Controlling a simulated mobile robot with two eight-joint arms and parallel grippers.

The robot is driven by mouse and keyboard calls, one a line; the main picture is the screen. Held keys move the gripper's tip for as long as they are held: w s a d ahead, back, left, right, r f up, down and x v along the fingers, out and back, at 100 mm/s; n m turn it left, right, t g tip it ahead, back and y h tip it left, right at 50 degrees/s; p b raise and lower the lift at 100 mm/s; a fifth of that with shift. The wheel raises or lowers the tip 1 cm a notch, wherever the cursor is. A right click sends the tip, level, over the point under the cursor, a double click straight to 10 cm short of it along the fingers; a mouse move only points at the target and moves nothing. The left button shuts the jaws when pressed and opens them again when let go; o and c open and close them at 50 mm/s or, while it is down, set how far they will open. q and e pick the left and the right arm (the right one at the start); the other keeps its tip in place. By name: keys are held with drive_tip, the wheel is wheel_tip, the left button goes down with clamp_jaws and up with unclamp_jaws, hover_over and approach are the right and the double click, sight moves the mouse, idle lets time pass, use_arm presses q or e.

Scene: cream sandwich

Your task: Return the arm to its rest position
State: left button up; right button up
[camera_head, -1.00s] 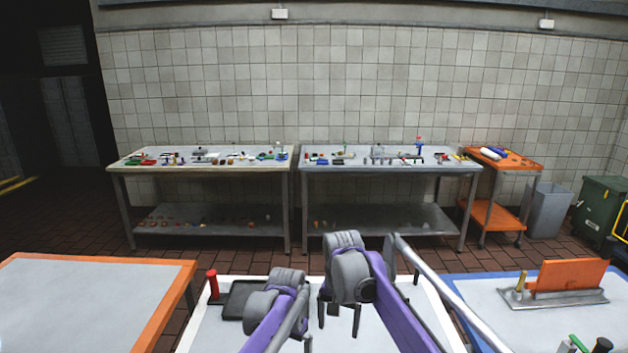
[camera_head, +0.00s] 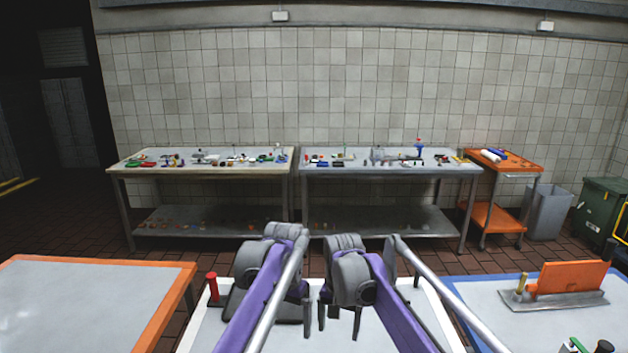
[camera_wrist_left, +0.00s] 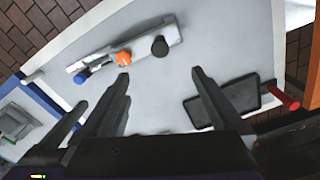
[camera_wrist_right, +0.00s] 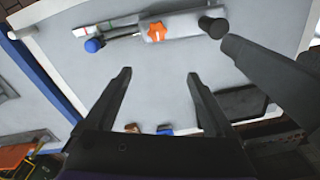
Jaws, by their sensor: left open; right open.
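My left gripper (camera_wrist_left: 160,76) is open in the left wrist view, with nothing between its fingers, above the white-edged worktable (camera_head: 205,335). My right gripper (camera_wrist_right: 158,75) is also open and empty in the right wrist view, above the same table. In the head view both arms hang side by side over this table, with the right gripper (camera_head: 338,318) to the right. The left gripper's fingers are partly hidden there by its own arm.
A dark tray (camera_wrist_left: 240,97) and a red-topped post (camera_wrist_left: 285,96) are on the table. A grey fixture (camera_wrist_left: 150,38) with an orange knob (camera_wrist_left: 123,57) lies on it too. A blue-edged table (camera_head: 480,300) stands right, an orange-edged table (camera_head: 90,300) left.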

use_arm(q)
drive_tip(key=s+a+n+t, duration=0.25)
drive_tip(key=s+a, duration=0.45)
drive_tip(key=s, duration=0.6)
use_arm(e)
drive_tip(key=s+d+r+n+t, duration=0.1)
drive_tip(key=s+d, duration=0.3)
drive_tip(key=s, duration=0.3)
drive_tip(key=s+d+r+n+t, duration=0.1)
drive_tip(key=s+d+t, duration=0.15)
drive_tip(key=s, duration=0.45)
use_arm(q)
drive_tip(key=s+a+f+n+t, duration=0.1)
drive_tip(key=s+a+f, duration=0.1)
drive_tip(key=s+f, duration=0.3)
drive_tip(key=s+a+f+n+t, duration=0.1)
drive_tip(key=s+f, duration=0.4)
drive_tip(key=s, duration=0.5)
drive_tip(key=shift+a+t, duration=0.75)
drive_tip(key=shift+a, duration=0.2)
use_arm(e)
drive_tip(key=s+d+f+n+t, duration=0.1)
drive_tip(key=s+d+f, duration=0.1)
drive_tip(key=s+f, duration=0.2)
drive_tip(key=s+d+f+n+t, duration=0.1)
drive_tip(key=s+d+f, duration=0.2)
drive_tip(key=s, duration=0.8)
wheel_tip(320, 180, down, 2)
drive_tip(key=shift+d+f, duration=0.2)
drive_tip(key=shift+s, duration=0.1)
